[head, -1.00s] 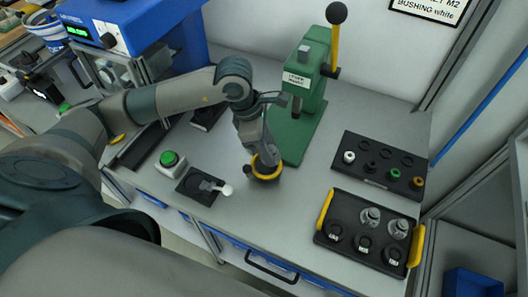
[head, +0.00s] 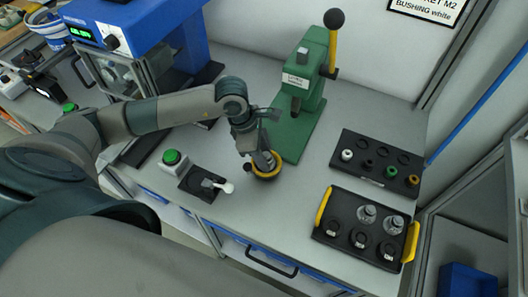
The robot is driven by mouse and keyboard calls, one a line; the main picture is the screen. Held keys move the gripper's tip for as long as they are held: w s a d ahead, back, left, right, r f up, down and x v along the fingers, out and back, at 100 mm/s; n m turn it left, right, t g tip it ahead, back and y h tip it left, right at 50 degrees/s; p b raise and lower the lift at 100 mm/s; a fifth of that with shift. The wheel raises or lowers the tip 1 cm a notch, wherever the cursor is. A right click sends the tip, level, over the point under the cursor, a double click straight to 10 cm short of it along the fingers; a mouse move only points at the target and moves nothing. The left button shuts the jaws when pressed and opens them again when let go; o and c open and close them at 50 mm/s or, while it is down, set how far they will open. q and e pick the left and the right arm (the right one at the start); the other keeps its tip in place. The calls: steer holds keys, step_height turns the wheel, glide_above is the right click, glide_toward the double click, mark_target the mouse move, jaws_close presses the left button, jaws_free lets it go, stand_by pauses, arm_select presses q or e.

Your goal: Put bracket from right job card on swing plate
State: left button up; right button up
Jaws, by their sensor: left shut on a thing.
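The job card (head: 426,10) on the wall at the upper right reads "BUSHING white", with a partly cut-off line ending in "M2" above it. My left gripper (head: 263,163) points down at a round, yellow-rimmed plate (head: 268,177) in front of the green press (head: 298,110), which I take for the swing plate. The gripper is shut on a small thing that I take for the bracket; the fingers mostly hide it. I cannot tell whether it touches the plate. Two shiny metal parts (head: 367,213) stand on the yellow-handled tray. My right gripper is not in view.
The black tray (head: 331,236) with yellow handles holds dark labelled discs in its front row. A black rack (head: 345,170) behind it holds coloured bushings. A green button (head: 172,157) and a black fixture with a white-tipped lever (head: 215,185) stand left of the plate.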

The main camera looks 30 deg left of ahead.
arm_select(q)
steer(key=shift+f, duration=0.15)
steer(key=o, duration=1.1)
steer(key=shift+r, duration=0.25)
steer(key=shift+a+r+b, duration=0.1)
steer(key=shift+r+b, duration=0.2)
steer(key=shift+b, duration=0.05)
steer(key=shift+b+v, duration=2.05)
steer(key=shift+v, duration=3.55)
steer(key=shift+s, duration=0.15)
